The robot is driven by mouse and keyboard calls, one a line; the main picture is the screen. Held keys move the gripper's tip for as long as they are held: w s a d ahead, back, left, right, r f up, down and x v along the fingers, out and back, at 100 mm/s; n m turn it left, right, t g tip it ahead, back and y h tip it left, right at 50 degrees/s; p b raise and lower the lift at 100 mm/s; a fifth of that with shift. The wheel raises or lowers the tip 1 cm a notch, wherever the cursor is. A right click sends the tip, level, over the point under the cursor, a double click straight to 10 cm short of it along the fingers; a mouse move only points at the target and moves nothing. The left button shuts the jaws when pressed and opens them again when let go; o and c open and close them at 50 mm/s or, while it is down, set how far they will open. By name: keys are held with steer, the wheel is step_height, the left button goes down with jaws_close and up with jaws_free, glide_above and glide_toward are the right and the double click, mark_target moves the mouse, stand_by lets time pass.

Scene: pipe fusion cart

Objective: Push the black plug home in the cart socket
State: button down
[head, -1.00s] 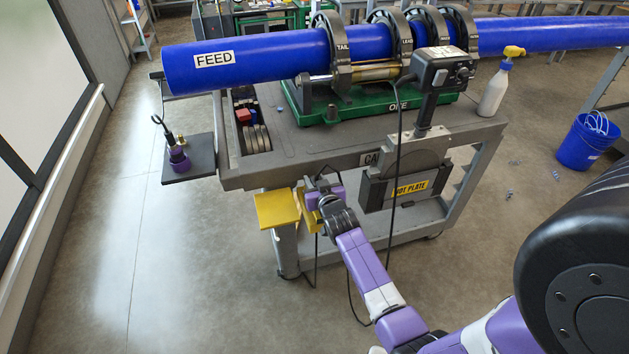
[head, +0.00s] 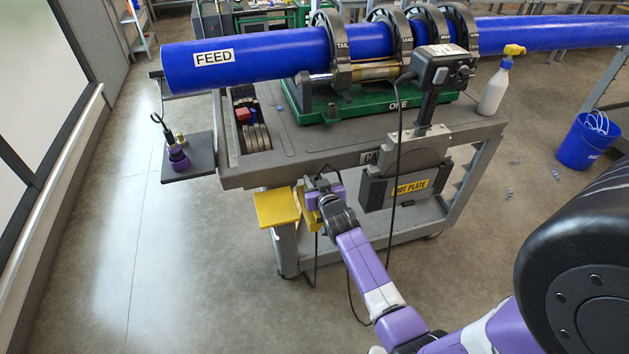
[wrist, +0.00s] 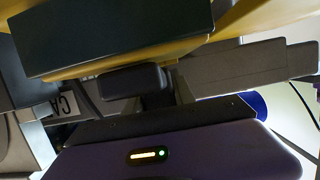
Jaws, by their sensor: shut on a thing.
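The cart socket is in a yellow housing (head: 311,213) on the cart's front, with a yellow flap (head: 276,208) to its left. My gripper (head: 322,197) is against this housing and hides most of it. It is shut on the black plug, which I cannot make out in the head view. In the wrist view, a small black block (wrist: 133,82) shows above my purple gripper body, probably plug or fingertip. A larger dark block (wrist: 115,35) with yellow around it is just above. How deep the plug sits is hidden.
A black cable (head: 393,165) hangs from the control box (head: 441,68); another loops below my gripper. The hot plate (head: 410,186) hangs close on the right. The grey cart (head: 330,150) carries a blue pipe (head: 270,55). Floor on the left is clear.

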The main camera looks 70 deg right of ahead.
steer(key=shift+f, duration=0.15)
steer(key=c, duration=1)
jaws_free()
steer(key=shift+o, duration=0.2)
steer(key=shift+b+v, duration=0.35)
steer(key=shift+v, duration=3.6)
